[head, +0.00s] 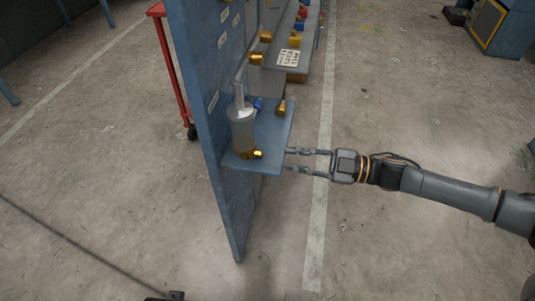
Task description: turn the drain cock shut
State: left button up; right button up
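A grey cylindrical pot (242,132) stands on a small blue shelf (272,132) fixed to a tall blue panel. A small brass fitting (252,154), which looks like the drain cock, sits low on the pot's front right side. Its handle is too small for me to tell its position. My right gripper (287,159) reaches in from the right with its two fingers apart and nothing between them. Its fingertips are at the shelf's right edge in the picture, a short way right of the brass fitting.
The blue panel (225,208) stands just left of the shelf. Another brass fitting (281,107) and a blue fitting (258,104) are behind the pot. A longer shelf with brass and blue parts is farther back. A red frame (173,70) stands behind the panel.

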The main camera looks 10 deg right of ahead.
aim_at(262, 154)
jog(key=x, duration=0.6)
jog(key=shift+w+a, duration=0.1)
jog(key=shift+a, duration=0.15)
grip_shut()
